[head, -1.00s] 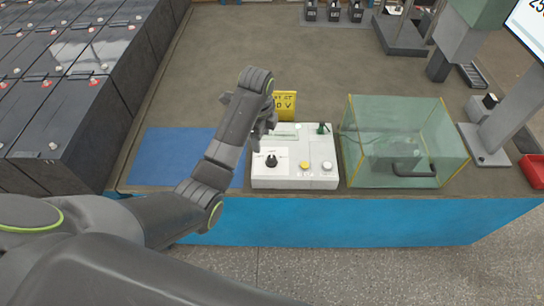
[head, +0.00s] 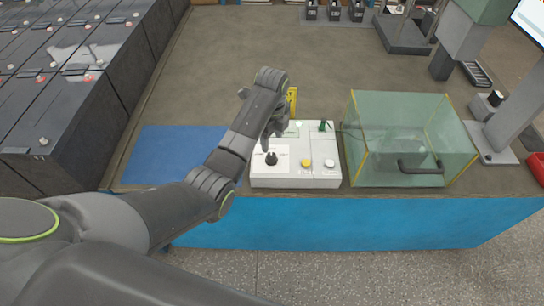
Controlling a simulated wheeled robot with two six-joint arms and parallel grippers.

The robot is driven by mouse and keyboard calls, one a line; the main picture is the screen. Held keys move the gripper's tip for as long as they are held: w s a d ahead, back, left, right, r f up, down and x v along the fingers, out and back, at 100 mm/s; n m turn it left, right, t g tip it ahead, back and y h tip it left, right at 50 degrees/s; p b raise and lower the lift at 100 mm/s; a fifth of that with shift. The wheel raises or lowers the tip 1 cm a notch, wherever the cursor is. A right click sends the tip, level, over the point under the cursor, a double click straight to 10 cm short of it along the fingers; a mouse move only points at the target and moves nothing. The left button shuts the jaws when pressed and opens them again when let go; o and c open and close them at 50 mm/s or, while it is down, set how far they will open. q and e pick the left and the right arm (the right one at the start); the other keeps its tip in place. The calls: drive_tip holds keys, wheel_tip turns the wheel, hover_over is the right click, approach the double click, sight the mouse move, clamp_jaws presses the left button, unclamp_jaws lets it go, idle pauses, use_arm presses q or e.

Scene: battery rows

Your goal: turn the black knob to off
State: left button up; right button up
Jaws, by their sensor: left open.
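The black knob (head: 271,158) sits on the left part of the white control box (head: 310,181), on a pale label panel. A yellow button (head: 306,163) and a white button (head: 329,163) are to its right. My left gripper (head: 270,138) hangs over the box, just above and behind the knob in the picture. It is open. I cannot tell from this angle whether its fingers touch the knob. The arm hides the box's back left corner. My right gripper is not in view.
A glass tank (head: 408,120) with a black handle stands right of the box. A blue mat (head: 172,155) lies to the left. A yellow sign (head: 292,100) is partly hidden behind my gripper. Black batteries (head: 60,140) fill the far left. The bench behind is mostly clear.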

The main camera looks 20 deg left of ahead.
sight(272, 155)
use_arm(q)
wheel_tip(272, 155, down, 8)
drive_tip(key=shift+f, duration=0.1)
idle(0.4)
drive_tip(key=c, duration=1)
drive_tip(key=shift+o, duration=0.2)
